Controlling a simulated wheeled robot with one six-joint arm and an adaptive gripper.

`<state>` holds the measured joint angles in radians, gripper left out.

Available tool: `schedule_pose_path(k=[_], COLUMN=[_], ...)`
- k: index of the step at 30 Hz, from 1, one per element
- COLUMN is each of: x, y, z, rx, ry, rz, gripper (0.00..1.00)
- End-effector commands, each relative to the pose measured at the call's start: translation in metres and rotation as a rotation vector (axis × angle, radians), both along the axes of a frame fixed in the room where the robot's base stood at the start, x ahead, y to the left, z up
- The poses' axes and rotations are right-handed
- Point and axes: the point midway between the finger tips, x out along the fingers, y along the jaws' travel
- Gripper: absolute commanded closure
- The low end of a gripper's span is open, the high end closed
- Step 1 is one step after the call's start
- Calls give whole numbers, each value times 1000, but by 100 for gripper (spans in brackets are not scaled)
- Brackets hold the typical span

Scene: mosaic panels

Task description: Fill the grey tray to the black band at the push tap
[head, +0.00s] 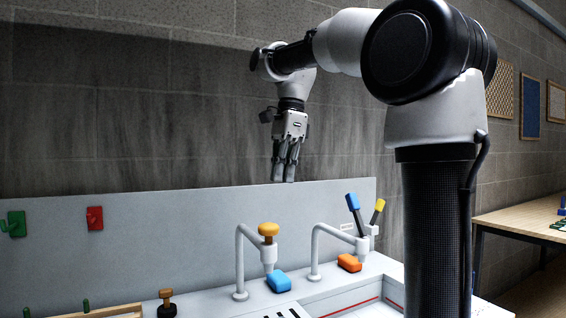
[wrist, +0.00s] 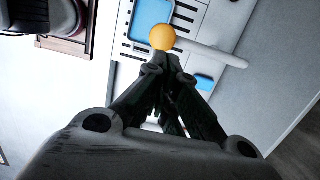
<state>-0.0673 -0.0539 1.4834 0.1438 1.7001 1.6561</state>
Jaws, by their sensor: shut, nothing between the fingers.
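The push tap (head: 240,262) is a white bent pipe with an orange-yellow knob (head: 268,230) on top of its spout. In the wrist view the knob (wrist: 162,37) shows just beyond my fingertips. My gripper (head: 285,181) points down above the tap, apart from the knob, with its fingers together and empty. The fingers also show together in the wrist view (wrist: 168,65). No black band is visible.
A second tap (head: 316,250) with blue (head: 353,201) and yellow (head: 378,211) levers stands to the right. A blue block (head: 279,281) and an orange block (head: 349,263) lie by the taps. A grey back panel (head: 170,225) rises behind. A black-and-brass knob (head: 167,303) is front left.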

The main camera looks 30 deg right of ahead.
Motion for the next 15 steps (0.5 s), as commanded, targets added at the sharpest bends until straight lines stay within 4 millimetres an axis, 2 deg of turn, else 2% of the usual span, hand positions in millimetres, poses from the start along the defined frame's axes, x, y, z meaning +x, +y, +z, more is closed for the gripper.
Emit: schedule_pose_path(k=[3, 6, 15], x=[0, 0, 0], y=[-3, -4, -4], z=[16, 24, 27], rx=[0, 0, 0], ry=[-1, -1, 0], rz=[-1, -1, 0], gripper=[100, 100, 100])
